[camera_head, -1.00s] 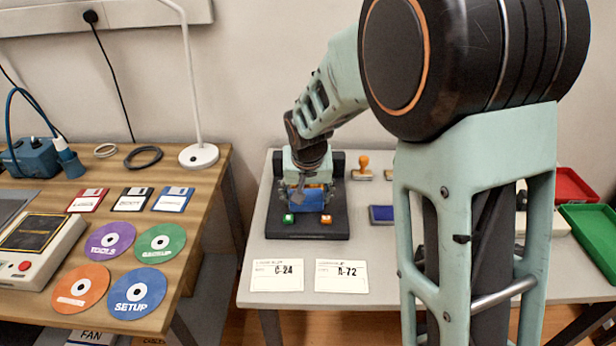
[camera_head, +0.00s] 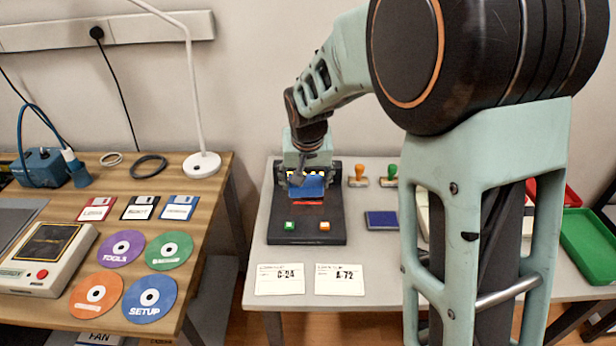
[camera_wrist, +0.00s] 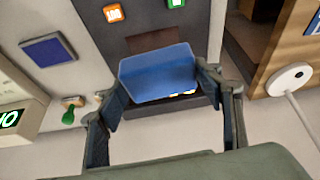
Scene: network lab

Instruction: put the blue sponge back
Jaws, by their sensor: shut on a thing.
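The blue sponge (camera_wrist: 158,72) is a flat, rounded block between the two fingers of my gripper (camera_wrist: 162,84) in the wrist view. My gripper is shut on it at its left and right edges. In the head view the sponge (camera_head: 308,187) shows under my gripper (camera_head: 307,176), over the rear part of a black device (camera_head: 287,222). The device has a green button (camera_head: 290,226) and an orange button (camera_head: 325,226) at its front, and a red strip (camera_head: 311,203) shows just in front of the sponge. I cannot tell whether the sponge touches the device.
A blue ink pad (camera_head: 381,220) and two stamps, orange-handled (camera_head: 358,176) and green-handled (camera_head: 391,175), lie right of the device. Two cards (camera_head: 279,280) lie in front. A green tray (camera_head: 590,240) stands far right. A wooden table (camera_head: 215,187) with discs and floppies is left.

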